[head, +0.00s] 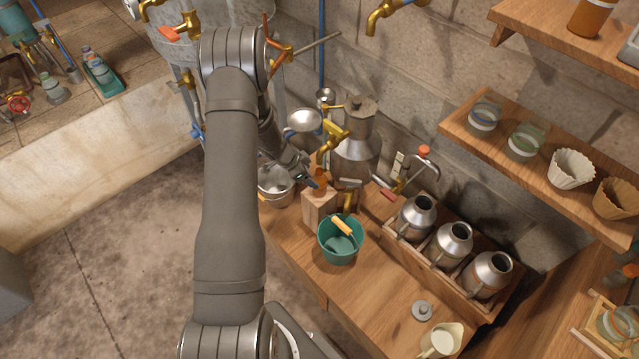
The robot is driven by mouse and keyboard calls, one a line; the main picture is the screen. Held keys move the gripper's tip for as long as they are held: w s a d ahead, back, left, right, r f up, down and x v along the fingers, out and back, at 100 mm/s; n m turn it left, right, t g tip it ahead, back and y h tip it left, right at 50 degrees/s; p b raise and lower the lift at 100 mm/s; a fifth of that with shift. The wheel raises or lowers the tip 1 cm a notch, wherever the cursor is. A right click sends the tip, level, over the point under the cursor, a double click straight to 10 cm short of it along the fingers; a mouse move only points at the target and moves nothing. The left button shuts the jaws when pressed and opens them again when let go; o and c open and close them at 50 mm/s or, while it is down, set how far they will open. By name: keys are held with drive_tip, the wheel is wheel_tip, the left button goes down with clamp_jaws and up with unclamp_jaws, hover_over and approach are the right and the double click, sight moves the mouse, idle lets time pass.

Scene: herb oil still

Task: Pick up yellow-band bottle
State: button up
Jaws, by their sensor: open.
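I cannot make out a bottle with a clear yellow band. A small amber-brown vessel (320,179) sits on a wooden block (318,210) on the bench; its band, if any, is too small to tell. My gripper (309,179) is open, just left of this vessel and close to it, partly hidden by my arm; I cannot tell whether they touch. Small bottles (97,70) stand in a green tray at the far upper left, too small to read. An amber jar (588,17) stands on the top right shelf.
A green bucket (340,251) with a yellow-handled tool stands in front of the block. A metal pot (275,187) is left of it, a metal still (355,155) behind. A crate of metal cans (437,262) is to the right. A wall shelf (546,160) overhangs at right.

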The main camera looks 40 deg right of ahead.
sight(313, 178)
drive_tip(key=shift+x, duration=3.15)
drive_tip(key=shift+s+a, duration=0.15)
drive_tip(key=c, duration=1.3)
drive_tip(key=shift+r, duration=0.15)
